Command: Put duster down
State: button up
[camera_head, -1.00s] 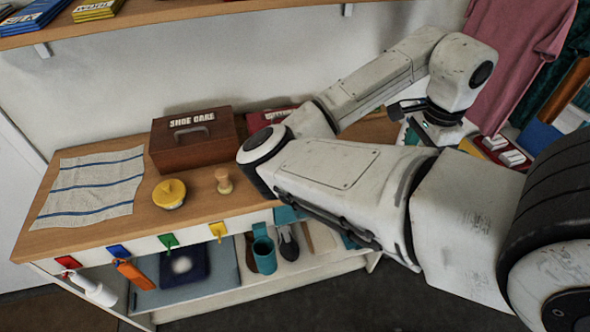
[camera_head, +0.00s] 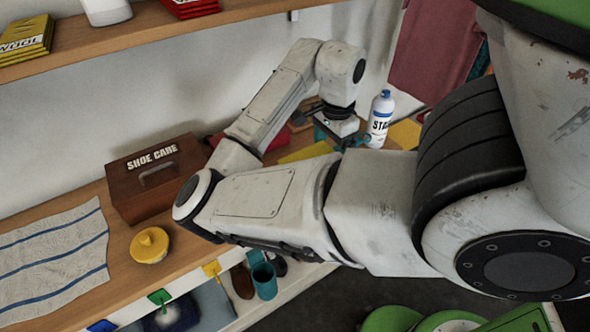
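My gripper (camera_head: 340,130) is over the right end of the wooden counter (camera_head: 95,285), low and close to its surface. A small teal piece (camera_head: 357,142) shows right at the gripper. I cannot tell whether it is held, or whether it is part of a duster. The gripper's fingers are too small and too covered to read. No thing is plainly a duster. A white cloth with blue stripes (camera_head: 55,255) lies flat at the counter's left end, away from the gripper. My forearm hides the middle and front of the counter.
A white spray can with a blue cap (camera_head: 381,120) stands just right of the gripper. Flat yellow things lie left (camera_head: 307,152) and right (camera_head: 405,133) of it. A brown shoe care box (camera_head: 155,175) and a yellow round tin (camera_head: 150,245) stand further left. A shelf (camera_head: 160,30) runs above.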

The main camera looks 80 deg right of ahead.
jog(key=w+d+f, duration=0.1)
jog(key=w+f, duration=0.2)
jog(key=w, duration=0.1)
jog(key=w+d+f, duration=0.1)
jog(key=w+f, duration=0.1)
jog(key=shift+w+d+f, duration=0.1)
jog(key=shift+d+f, duration=0.2)
jog(key=shift+d, duration=0.05)
jog(key=shift+w+d+f, duration=0.2)
jog(key=shift+w+f, duration=0.1)
jog(key=shift+f, duration=0.2)
jog(key=f, duration=0.2)
jog(key=f+p, duration=0.1)
jog(key=shift+w+d, duration=0.1)
jog(key=shift+w, duration=0.15)
jog(key=shift+f, duration=0.5)
jog(key=o, duration=1)
jog(key=shift+o, duration=0.2)
notch_tip(320, 180, up, 12)
jog(key=b, duration=0.1)
